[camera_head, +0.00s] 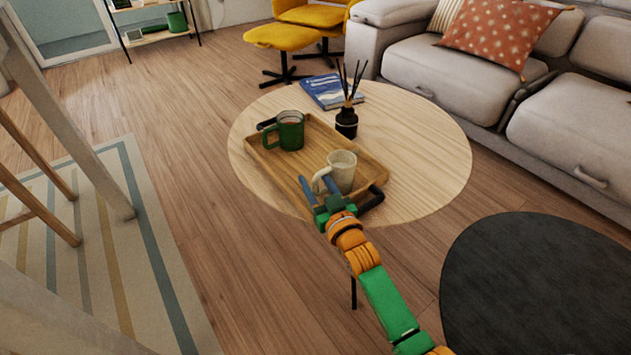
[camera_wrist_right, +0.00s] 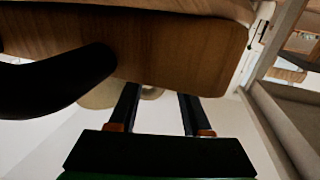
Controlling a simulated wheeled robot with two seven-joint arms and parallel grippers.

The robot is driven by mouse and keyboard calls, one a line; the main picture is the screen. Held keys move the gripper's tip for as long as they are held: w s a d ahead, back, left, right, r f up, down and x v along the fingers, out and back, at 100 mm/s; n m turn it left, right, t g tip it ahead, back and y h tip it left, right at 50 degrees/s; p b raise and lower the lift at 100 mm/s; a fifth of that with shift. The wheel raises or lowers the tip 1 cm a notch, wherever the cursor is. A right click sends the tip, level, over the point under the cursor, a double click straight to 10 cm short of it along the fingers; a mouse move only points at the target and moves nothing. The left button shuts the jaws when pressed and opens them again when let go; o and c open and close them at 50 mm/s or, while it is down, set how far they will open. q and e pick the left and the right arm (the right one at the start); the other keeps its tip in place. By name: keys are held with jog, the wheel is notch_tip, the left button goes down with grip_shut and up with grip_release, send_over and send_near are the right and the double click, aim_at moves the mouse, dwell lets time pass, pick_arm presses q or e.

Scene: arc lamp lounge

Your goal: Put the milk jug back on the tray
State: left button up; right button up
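The cream milk jug (camera_head: 341,170) appears upright over the near right part of the wooden tray (camera_head: 290,172), with its handle towards my right gripper. I cannot tell for certain whether its base touches the tray. My right gripper (camera_head: 320,185) is at the tray's near edge, its two blue fingers apart, one on each side of the handle in the picture. In the right wrist view the dark fingers (camera_wrist_right: 157,105) are spread, with a cream piece of the jug (camera_wrist_right: 150,93) showing between and beyond them. My left gripper is out of view.
A green mug (camera_head: 290,131) stands on the tray's far left part. A black reed diffuser (camera_head: 346,123) and a blue book (camera_head: 330,91) are on the round table (camera_head: 425,150). The tray's black handle (camera_head: 370,199) is close to my right gripper. The table's right side is clear.

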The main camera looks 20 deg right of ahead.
jog(key=shift+r, duration=0.15)
jog(key=s+d+p, duration=0.1)
jog(key=s+p, duration=0.3)
jog(key=s, duration=0.8)
jog(key=s+f+g+h, duration=0.1)
jog(key=s+f+g, duration=0.2)
jog(key=f, duration=0.6)
jog(key=s+f+g, duration=0.3)
jog(key=f+g, duration=0.1)
jog(key=f, duration=0.4)
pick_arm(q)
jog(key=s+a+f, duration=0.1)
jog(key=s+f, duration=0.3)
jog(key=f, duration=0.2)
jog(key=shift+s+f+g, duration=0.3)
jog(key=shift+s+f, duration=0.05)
pick_arm(e)
jog(key=s+d+f+g+h, duration=0.1)
jog(key=s+d+f+g, duration=0.1)
jog(key=s+f+g, duration=0.6)
jog(key=s+f, duration=0.6)
jog(key=s, duration=0.3)
jog(key=shift+s+n+g, duration=0.25)
jog(key=shift+n+g, duration=0.05)
jog(key=shift+g, duration=0.1)
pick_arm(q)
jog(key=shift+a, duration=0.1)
